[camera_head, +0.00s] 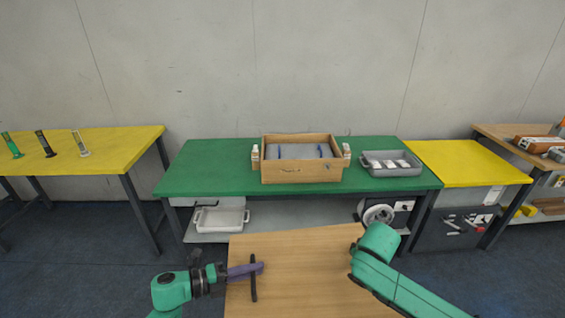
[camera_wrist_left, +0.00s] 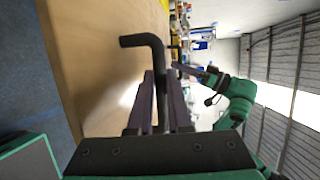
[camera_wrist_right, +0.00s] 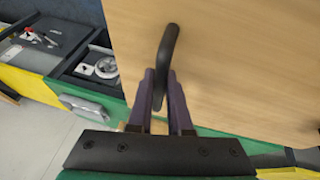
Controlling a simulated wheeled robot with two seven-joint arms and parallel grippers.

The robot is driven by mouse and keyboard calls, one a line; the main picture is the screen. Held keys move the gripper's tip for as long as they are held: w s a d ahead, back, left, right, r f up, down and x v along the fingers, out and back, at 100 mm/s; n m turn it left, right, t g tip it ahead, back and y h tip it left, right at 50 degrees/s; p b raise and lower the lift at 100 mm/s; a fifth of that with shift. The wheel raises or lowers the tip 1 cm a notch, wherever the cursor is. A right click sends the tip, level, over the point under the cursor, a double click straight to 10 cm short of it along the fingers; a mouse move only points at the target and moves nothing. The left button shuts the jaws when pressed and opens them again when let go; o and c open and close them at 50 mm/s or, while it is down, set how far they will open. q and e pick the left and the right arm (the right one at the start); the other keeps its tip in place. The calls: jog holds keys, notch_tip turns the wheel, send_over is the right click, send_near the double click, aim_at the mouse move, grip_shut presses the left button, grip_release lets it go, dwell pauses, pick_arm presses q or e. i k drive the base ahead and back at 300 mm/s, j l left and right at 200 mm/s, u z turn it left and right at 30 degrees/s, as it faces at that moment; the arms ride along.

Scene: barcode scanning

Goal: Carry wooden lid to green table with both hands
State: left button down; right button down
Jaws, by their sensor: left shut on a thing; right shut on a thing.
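The wooden lid (camera_head: 300,262) is a flat light-wood panel held level in front of me, low in the head view. My left gripper (camera_head: 258,270) is shut on a black handle at the lid's left side. That handle (camera_wrist_left: 143,41) shows between the purple fingers in the left wrist view. My right gripper (camera_wrist_right: 162,100) is shut on the other black handle (camera_wrist_right: 169,45); in the head view my right arm hides it. The green table (camera_head: 215,165) stands ahead, beyond the lid's far edge and apart from it.
An open wooden box (camera_head: 290,174) with grey contents stands on the green table between two small items. A grey tray (camera_head: 375,168) is to its right. Yellow tables stand at left (camera_head: 100,150) and right (camera_head: 470,170). The green table's left part is clear.

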aim_at(218, 160)
jog(key=i+u, duration=0.1)
jog(key=u, duration=0.35)
jog(key=i+u, duration=0.15)
jog(key=u, duration=0.3)
jog(key=i+u, duration=0.1)
jog(key=u, duration=0.35)
jog(key=i+l, duration=1.65)
jog(key=l, duration=0.15)
jog(key=i+l, duration=0.3)
jog(key=l, duration=0.15)
jog(key=i+l, duration=0.35)
